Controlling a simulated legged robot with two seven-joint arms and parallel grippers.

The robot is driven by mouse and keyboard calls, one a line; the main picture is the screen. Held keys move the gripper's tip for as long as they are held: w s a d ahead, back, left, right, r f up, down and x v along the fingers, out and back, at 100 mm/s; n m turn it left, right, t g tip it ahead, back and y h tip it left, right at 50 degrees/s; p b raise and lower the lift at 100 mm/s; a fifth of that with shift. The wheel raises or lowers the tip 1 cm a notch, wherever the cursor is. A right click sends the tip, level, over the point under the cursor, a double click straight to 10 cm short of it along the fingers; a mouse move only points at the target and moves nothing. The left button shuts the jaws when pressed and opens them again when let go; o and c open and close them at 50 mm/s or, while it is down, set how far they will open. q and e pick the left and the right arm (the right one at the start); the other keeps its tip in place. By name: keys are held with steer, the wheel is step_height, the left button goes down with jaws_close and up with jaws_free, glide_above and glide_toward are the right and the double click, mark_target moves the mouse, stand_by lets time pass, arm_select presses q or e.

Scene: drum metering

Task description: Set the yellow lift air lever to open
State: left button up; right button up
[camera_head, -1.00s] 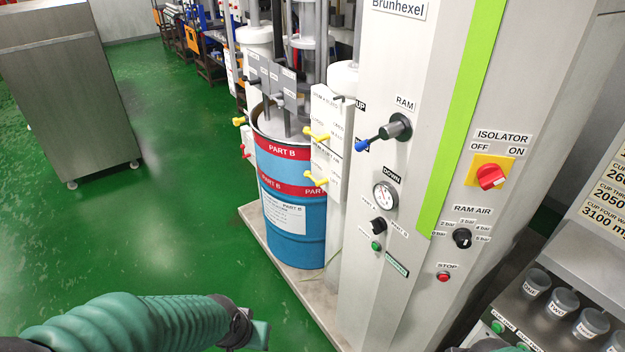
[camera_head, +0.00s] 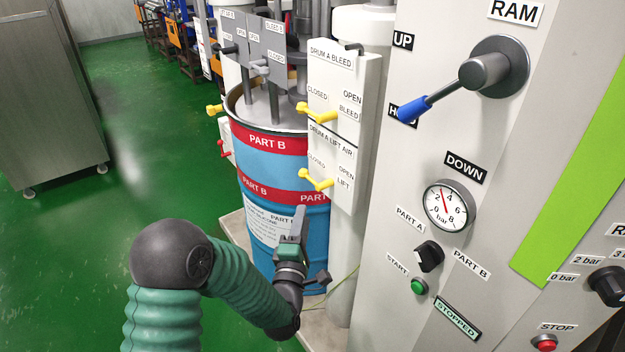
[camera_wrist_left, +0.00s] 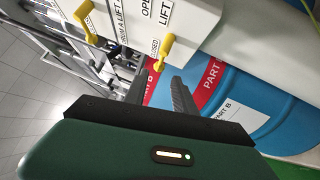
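The yellow lift air lever (camera_head: 318,180) sits on the lower part of a white box beside the blue drum, under the DRUM A LIFT AIR label. Its knob end points left, toward the CLOSED side. In the left wrist view the lever (camera_wrist_left: 166,52) is just beyond the fingertips, roughly in line with the gap between them. My left gripper (camera_head: 297,222) is below the lever in the head view, in front of the drum, and not touching it. In the left wrist view its fingers (camera_wrist_left: 159,82) are apart with nothing between them. My right gripper is not in view.
A similar yellow bleed lever (camera_head: 317,113) sits directly above. The blue drum (camera_head: 283,160) stands behind my gripper. The white column with the blue-tipped RAM lever (camera_head: 428,103) and gauge (camera_head: 446,204) is to the right. Open green floor (camera_head: 130,150) lies left.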

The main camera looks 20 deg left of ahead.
mark_target(309, 177)
arm_select(q)
steer(key=w, duration=0.5)
steer(key=w+a+r, duration=0.1)
steer(key=w, duration=0.4)
steer(key=w+a, duration=0.1)
steer(key=w, duration=0.4)
steer(key=shift+a+r, duration=0.15)
steer(key=shift+r, duration=0.15)
steer(key=shift+s+a, duration=0.1)
steer(key=shift+a, duration=0.15)
steer(key=c, duration=0.6)
jaws_close()
steer(key=shift+d, duration=0.15)
